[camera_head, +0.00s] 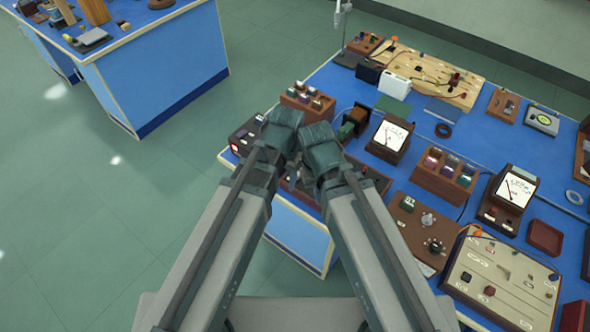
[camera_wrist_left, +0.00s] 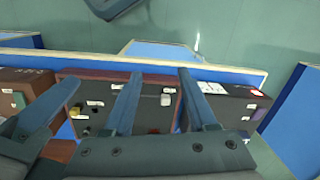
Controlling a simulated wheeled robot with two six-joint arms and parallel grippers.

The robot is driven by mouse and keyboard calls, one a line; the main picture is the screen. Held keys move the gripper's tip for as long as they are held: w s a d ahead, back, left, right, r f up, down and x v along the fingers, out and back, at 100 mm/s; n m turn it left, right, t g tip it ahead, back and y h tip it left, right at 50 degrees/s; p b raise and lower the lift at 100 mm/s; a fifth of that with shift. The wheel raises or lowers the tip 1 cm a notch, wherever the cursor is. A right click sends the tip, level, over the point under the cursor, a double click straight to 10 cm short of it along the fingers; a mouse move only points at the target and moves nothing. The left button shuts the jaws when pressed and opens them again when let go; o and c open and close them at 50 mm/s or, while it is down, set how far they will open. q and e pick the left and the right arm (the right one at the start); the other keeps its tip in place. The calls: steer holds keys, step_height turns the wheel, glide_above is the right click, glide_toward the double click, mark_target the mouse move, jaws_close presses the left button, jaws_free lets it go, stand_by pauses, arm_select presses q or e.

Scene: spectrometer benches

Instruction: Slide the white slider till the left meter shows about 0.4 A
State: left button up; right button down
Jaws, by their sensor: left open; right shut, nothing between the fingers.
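The left meter (camera_head: 391,136) has a white dial in a dark wooden case. Its reading is too small to make out. A brown-edged panel (camera_wrist_left: 92,90) carries a small whitish knob (camera_wrist_left: 166,99), which looks like the white slider; in the head view my arms hide it. My left gripper (camera_head: 280,122) is open, its fingers (camera_wrist_left: 160,74) spread on either side of that knob in the wrist view. I see no contact with it. My right gripper (camera_head: 321,150) is shut and empty, close beside the left one; a blue finger at the left of the wrist view appears to be its own.
A second meter (camera_head: 512,192) stands to the right. A block with several terminals (camera_head: 445,172) stands between the meters. A black box (camera_wrist_left: 236,106) sits right beside the panel. A pale circuit board (camera_head: 500,277) lies at the front right. Open floor lies left of the bench.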

arm_select(q)
steer(key=w+d+r+m+p, duration=0.1)
steer(key=w+d, duration=0.3)
steer(key=w, duration=0.7)
steer(key=shift+w+r+m+h, duration=0.25)
steer(key=shift+m+h, duration=0.15)
steer(key=shift+m, duration=0.3)
steer(key=shift+f, duration=0.1)
step_height(320, 180, down, 14)
steer(key=b, duration=1.3)
steer(key=shift+r, duration=0.2)
jaws_close()
